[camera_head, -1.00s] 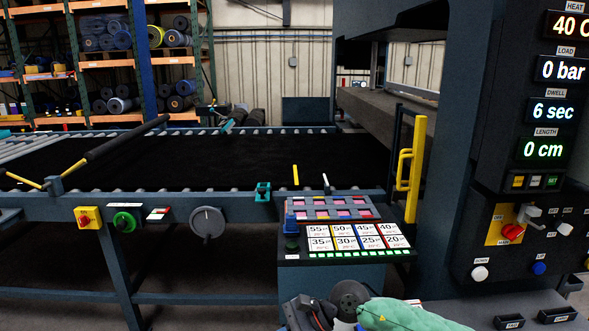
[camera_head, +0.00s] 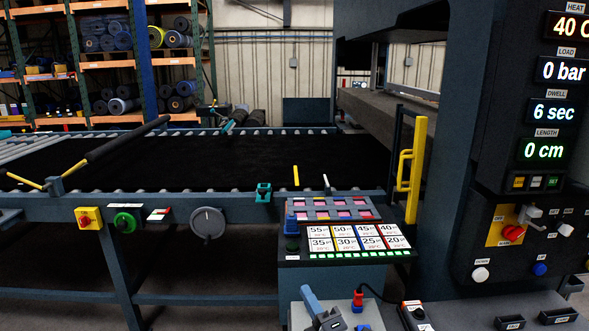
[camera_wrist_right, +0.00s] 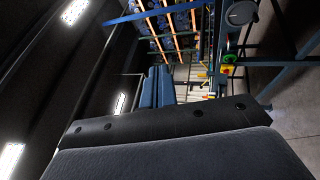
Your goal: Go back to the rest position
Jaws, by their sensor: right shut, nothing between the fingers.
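My right gripper (camera_wrist_right: 157,72) shows in the right wrist view, its two blue-grey fingers side by side and shut with nothing between them. Neither gripper nor arm can be made out in the head view. In the right wrist view the gripper points toward the shelving and the side of the belt line, clear of any contact that I can see. My left gripper is not in view.
The roller table with its black belt (camera_head: 230,163) spans the middle. A control console (camera_head: 345,260) stands front centre, with a grey surface holding small tools (camera_head: 357,300) below it. The press panel (camera_head: 525,235) is on the right. Shelving (camera_head: 108,65) stands behind.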

